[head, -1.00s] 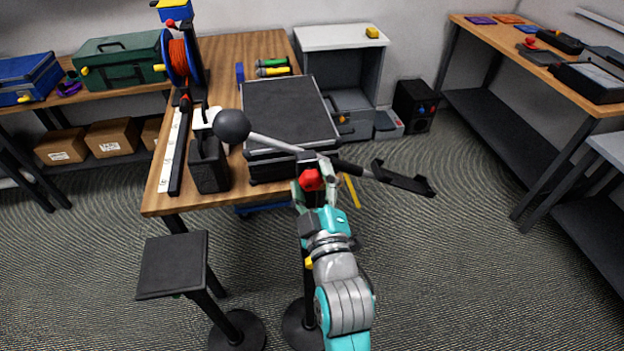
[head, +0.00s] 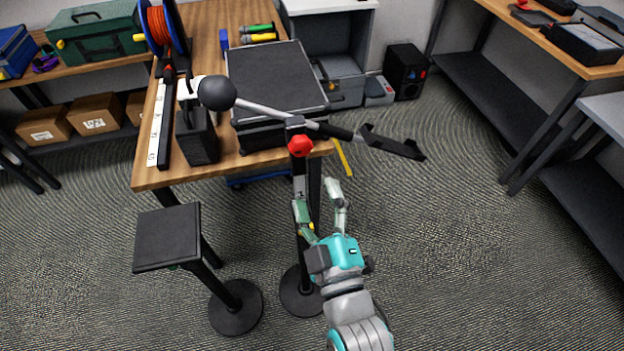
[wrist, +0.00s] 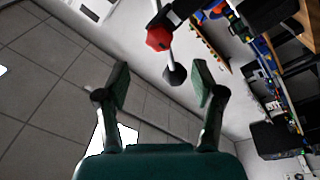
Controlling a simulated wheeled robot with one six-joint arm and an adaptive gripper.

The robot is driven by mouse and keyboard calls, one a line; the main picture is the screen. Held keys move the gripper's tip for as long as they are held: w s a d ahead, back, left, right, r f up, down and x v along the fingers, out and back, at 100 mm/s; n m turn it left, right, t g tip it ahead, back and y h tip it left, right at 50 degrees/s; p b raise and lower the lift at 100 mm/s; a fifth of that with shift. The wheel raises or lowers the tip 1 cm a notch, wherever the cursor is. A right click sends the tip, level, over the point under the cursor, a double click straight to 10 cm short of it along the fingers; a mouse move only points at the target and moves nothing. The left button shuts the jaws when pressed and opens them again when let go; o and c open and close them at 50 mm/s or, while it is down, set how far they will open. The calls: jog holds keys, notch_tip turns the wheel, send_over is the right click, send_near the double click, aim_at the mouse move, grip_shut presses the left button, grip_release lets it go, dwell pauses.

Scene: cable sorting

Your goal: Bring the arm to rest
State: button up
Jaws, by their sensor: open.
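My arm (head: 345,285) reaches up from the bottom of the head view. My gripper (head: 319,200) is open and empty, its two green-grey fingers apart. It shows below the red knob (head: 300,146) of a black stand, beside the pole. In the wrist view nothing lies between the fingers of my gripper (wrist: 160,84). The red knob (wrist: 159,38) and a dark ball (wrist: 175,74) show beyond them. Whether a finger touches the pole, I cannot tell.
The stand's slanted bar carries a black ball (head: 216,93) and a dark bracket (head: 392,144). A wooden table (head: 150,178) bears a black case (head: 270,75) and a cable reel (head: 160,25). A black stool-like stand (head: 168,238) is at left. Floor at right is clear.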

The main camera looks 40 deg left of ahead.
jog(key=shift+s+d, duration=0.25)
jog(key=shift+d, duration=0.05)
dwell(0.4)
jog(key=s+d+f+m+t+h, duration=0.25)
jog(key=d+f+m+h, duration=0.35)
jog(key=d, duration=0.6)
jog(key=s+d+f+m+t+h, duration=0.1)
jog(key=s+d+f+m+h, duration=0.2)
jog(key=d+f, duration=0.65)
jog(key=s+d+f+m+g+h, duration=0.1)
jog(key=s+d+m+h, duration=0.5)
jog(key=s+d+m, duration=0.4)
jog(key=s+d, duration=0.4)
jog(key=s, duration=0.3)
jog(key=shift+s+d, duration=0.25)
jog(key=shift+s, duration=0.1)
